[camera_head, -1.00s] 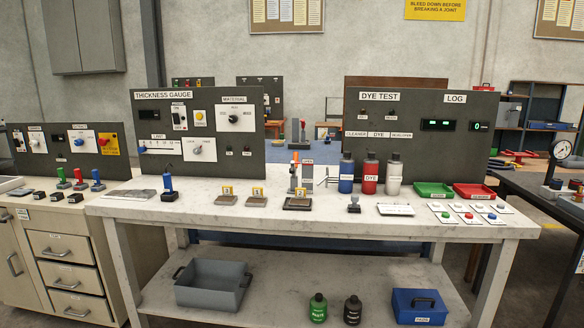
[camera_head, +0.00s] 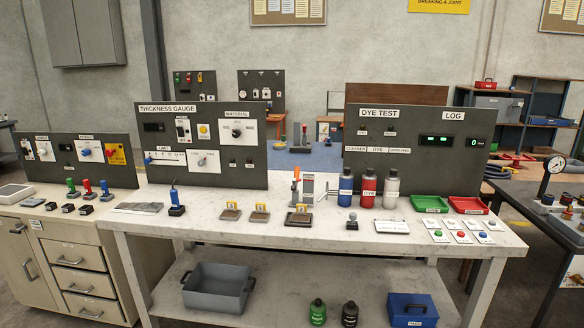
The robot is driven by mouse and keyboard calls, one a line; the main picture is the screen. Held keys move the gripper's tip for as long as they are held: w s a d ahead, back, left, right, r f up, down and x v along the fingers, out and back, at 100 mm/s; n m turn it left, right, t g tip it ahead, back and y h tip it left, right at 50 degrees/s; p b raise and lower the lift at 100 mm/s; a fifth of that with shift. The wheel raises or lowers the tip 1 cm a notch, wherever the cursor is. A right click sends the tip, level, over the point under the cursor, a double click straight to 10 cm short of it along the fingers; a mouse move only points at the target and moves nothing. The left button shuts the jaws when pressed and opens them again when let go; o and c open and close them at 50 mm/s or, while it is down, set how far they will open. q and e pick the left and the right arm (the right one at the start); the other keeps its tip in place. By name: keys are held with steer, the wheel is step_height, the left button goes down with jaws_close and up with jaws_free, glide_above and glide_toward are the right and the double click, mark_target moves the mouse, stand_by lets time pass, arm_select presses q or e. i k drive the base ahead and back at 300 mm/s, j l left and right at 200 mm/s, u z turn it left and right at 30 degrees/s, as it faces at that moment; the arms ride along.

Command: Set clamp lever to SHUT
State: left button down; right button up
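A small upright stand with an orange-tipped lever (camera_head: 296,186) is near the middle of the white workbench. It looks like the clamp lever, and the lever is about upright. A grey labelled post (camera_head: 307,186) stands just to its right; its label is too small to read. I cannot read any SHUT mark. Neither of my grippers is in view.
The bench (camera_head: 270,233) also holds a thickness gauge panel (camera_head: 200,148), blue (camera_head: 345,187), red (camera_head: 369,189) and white (camera_head: 391,188) bottles, a green tray (camera_head: 430,204) and a red tray (camera_head: 469,205). A grey bin (camera_head: 218,287) is on the lower shelf.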

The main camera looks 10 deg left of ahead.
mark_target(295, 183)
steer(key=i+j+z, duration=0.3)
steer(key=i+j, duration=0.2)
steer(key=i, duration=0.25)
steer(key=i+j+z, duration=0.25)
steer(key=i+j, duration=0.4)
steer(key=i+j+z, duration=0.3)
steer(key=i+j, duration=0.3)
steer(key=j, duration=0.2)
